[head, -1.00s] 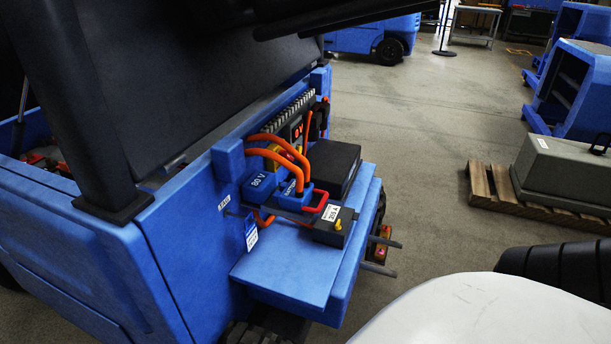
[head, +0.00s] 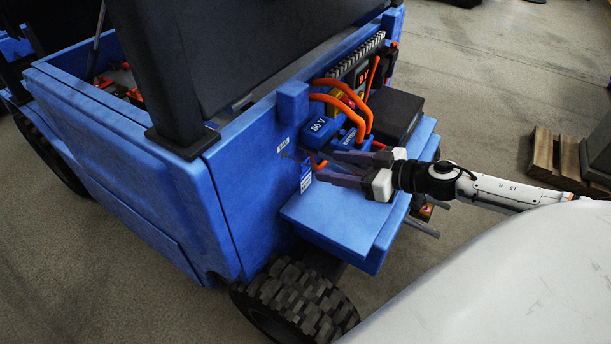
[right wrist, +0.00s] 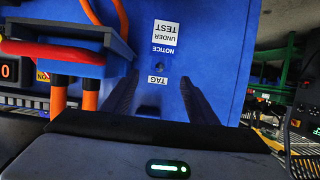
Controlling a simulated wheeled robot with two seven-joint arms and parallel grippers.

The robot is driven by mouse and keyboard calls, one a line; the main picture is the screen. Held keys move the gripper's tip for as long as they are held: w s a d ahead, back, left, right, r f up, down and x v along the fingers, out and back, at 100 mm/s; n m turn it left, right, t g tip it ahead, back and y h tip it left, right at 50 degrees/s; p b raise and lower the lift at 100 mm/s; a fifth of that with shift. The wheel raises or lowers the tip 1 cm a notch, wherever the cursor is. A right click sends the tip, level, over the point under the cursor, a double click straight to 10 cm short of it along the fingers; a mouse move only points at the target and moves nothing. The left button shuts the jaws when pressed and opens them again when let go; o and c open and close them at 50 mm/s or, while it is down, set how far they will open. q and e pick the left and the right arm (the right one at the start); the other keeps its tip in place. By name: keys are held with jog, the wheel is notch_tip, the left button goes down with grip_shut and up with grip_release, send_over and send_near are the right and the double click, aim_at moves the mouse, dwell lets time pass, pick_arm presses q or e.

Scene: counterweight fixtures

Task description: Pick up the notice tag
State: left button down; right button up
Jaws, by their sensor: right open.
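A dark peg (right wrist: 160,66) shows near a white "TAG" label (right wrist: 157,80). My right gripper (head: 309,167) is open and its fingers reach toward the tag from the right. In the right wrist view the fingers (right wrist: 159,75) stand apart on either side of the label and peg, with nothing between them gripped. My left gripper is not in view.
A blue "80 V" connector box (head: 323,126) with orange cables (head: 350,98) stands close beside the fingers. A blue ledge (head: 335,220) lies below the gripper and a black box (head: 397,115) sits behind. A tyre (head: 295,305) is at the bottom.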

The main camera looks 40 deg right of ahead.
aim_at(306, 164)
jog(key=shift+x, duration=4.7)
jog(key=shift+s+f, duration=0.15)
jog(key=shift+f, duration=0.05)
jog(key=shift+c, duration=0.4)
jog(key=c, duration=1)
